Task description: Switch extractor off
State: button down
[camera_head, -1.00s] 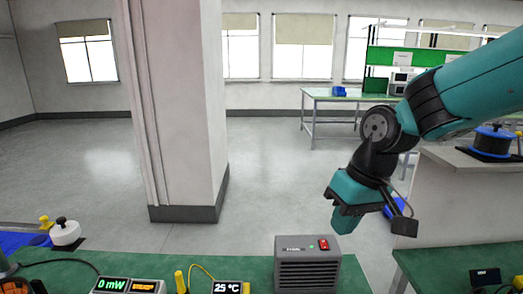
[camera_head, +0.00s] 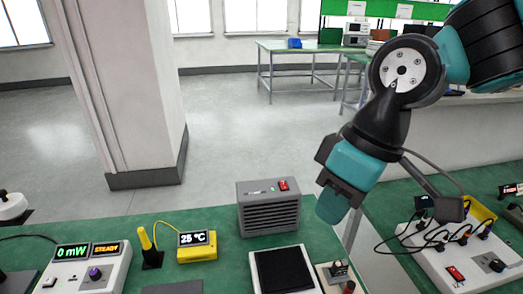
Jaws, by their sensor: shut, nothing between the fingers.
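The extractor (camera_head: 268,213) is a dark grey box with a slatted front. It stands on the green bench top near the middle of the view. A red switch (camera_head: 284,185) is on its upper face, with a small green light and a label to its left. Which way the switch is tipped is too small to tell. My gripper (camera_head: 332,207) is shut and empty.
A black pad (camera_head: 284,270) lies in front of the extractor. A yellow 25 °C meter (camera_head: 197,245) and a 0 mW meter (camera_head: 88,268) stand left. A white power strip (camera_head: 460,258) with black plugs and its own red switch is at the right. A pillar (camera_head: 120,90) rises behind.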

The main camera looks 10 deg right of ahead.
jog(key=w+d+f+n+h+b, duration=0.15)
jog(key=w+n, duration=0.35)
jog(key=w, duration=1.4)
jog(key=n+t+h+b, duration=0.1)
jog(key=n+h+b, duration=0.1)
jog(key=n, duration=0.3)
send_over(284, 182)
jog(key=s, duration=0.2)
notch_tip(284, 182, down, 9)
jog(key=shift+r, duration=0.15)
jog(key=shift+s, duration=0.1)
jog(key=f+p, duration=0.1)
jog(key=f, duration=0.3)
jog(key=w+f+p, duration=0.1)
jog(key=f+p, duration=0.1)
jog(key=f, duration=0.3)
jog(key=f+p, duration=0.1)
jog(key=f, duration=0.4)
jog(key=shift+w+p, duration=0.35)
jog(key=shift+p, duration=0.05)
